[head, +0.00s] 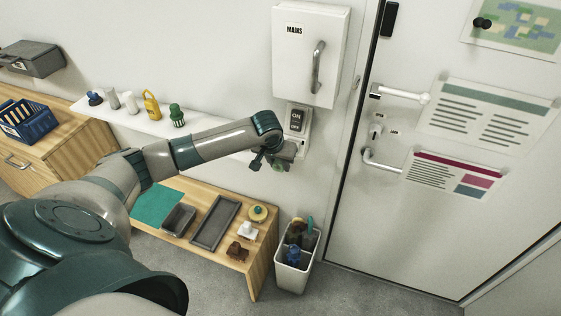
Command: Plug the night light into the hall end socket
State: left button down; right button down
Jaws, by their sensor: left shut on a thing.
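My left gripper (272,161) is at the wall, just below the ON/OFF switch (296,121). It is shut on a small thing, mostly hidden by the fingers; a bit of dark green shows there. I cannot make out clearly whether this is the night light. A pale wall plate (303,144), which looks like the socket, shows beside and behind the gripper. The gripper covers part of it, so I cannot tell whether the held thing touches it or is in it. My right gripper is not in view.
The white MAINS box (290,70) with a handle hangs above. A narrow shelf (135,124) with several small items is left. Below stand a wooden bench (262,262) with a tray (215,222) and a bin (291,277). A door (400,220) with handles is right.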

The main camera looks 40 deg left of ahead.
pick_arm(q)
jog(key=shift+s+d+r, duration=0.1)
jog(key=shift+s, duration=0.25)
dwell(0.3)
jog(key=shift+s+d+f+b, duration=0.2)
jog(key=shift+d+f+b, duration=0.15)
jog(key=shift+d, duration=0.1)
jog(key=s+d+f+m+b, duration=0.1)
jog(key=s+d+f+b, duration=0.1)
jog(key=d+b, duration=0.3)
jog(key=s+d+f+b, duration=0.2)
jog(key=s+d+b, duration=0.3)
jog(key=d, duration=0.3)
jog(key=s+d+f+m+h+b, duration=0.1)
jog(key=s+d+f+b, duration=0.2)
jog(key=d, duration=0.3)
jog(key=shift+s+d+m+b, duration=0.3)
jog(key=shift+s+b, duration=0.25)
jog(key=shift+b, duration=0.35)
